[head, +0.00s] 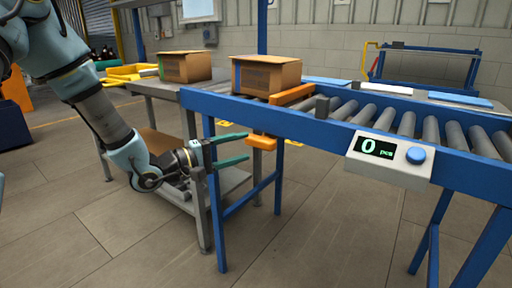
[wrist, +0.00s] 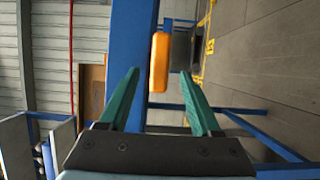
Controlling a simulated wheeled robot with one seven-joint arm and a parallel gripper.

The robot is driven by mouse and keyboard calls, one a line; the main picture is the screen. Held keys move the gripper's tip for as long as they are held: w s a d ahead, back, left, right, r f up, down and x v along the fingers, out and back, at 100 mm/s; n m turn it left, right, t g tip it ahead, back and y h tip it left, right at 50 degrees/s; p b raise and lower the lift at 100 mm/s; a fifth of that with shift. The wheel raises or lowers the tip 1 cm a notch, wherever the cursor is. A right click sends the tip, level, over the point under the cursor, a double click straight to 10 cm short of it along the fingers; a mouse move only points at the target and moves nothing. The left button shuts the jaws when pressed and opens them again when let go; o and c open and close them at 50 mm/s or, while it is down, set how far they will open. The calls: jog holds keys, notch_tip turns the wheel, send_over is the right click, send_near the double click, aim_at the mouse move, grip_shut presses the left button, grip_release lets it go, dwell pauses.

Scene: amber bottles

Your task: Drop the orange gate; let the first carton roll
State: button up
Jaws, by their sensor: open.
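The orange gate (head: 292,95) lies as a raised bar across the conveyor, just in front of the first carton (head: 265,77). Its orange handle (head: 262,141) sticks out from the blue side rail toward me. My gripper (head: 249,145) is open with teal fingers, its tips close to the handle at about the same height. In the wrist view the handle (wrist: 160,62) shows between the spread fingertips (wrist: 159,72), with a gap on each side. I cannot tell whether it is between the tips or just beyond them. A second carton (head: 185,67) sits farther left.
The roller conveyor (head: 406,120) runs right, its rollers empty past the gate. A counter box (head: 390,157) reading 0 pcs, with a blue button, is on the blue rail (head: 310,131). Blue legs (head: 215,215) and a grey stand flank my gripper. The floor in front is clear.

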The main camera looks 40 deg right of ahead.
aim_at(254, 144)
jog(key=shift+s+d, duration=0.15)
jog(key=shift+d, duration=1.15)
jog(key=shift+s+d, duration=0.15)
jog(key=shift+d, duration=1.15)
grip_shut()
